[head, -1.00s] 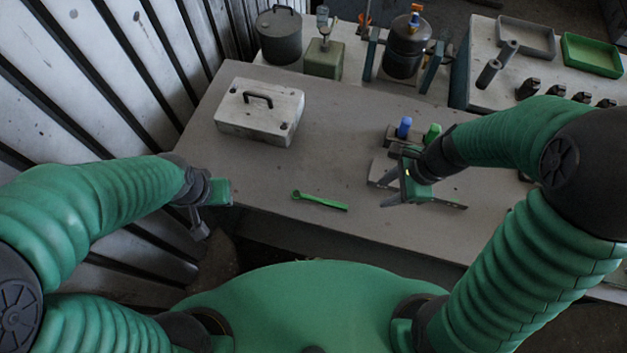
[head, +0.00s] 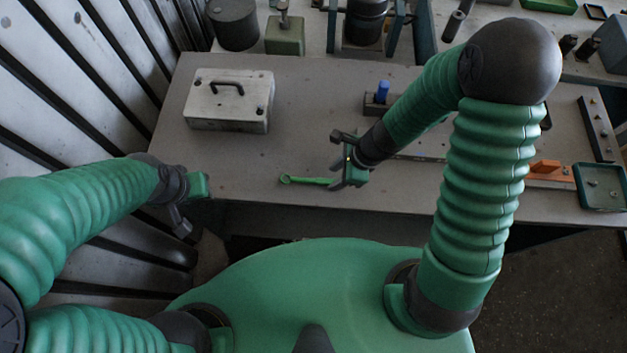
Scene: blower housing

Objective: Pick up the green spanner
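The green spanner (head: 303,180) lies flat on the grey table (head: 240,160) near its front edge, its ring end to the left. My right gripper (head: 338,160) is at the spanner's right end, its fingers pointing left and apart. I cannot tell whether it touches the spanner; the right tip of the handle is close to or hidden by the gripper. My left gripper (head: 190,207) hangs off the table's left front corner, away from the spanner. Its fingers are too small and turned away to tell their opening.
A white box with a black handle (head: 229,100) stands at the table's back left. A block with a blue peg (head: 383,92) is behind my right forearm. An orange part (head: 545,168) and a green tray (head: 602,187) lie at the right. The table between box and spanner is clear.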

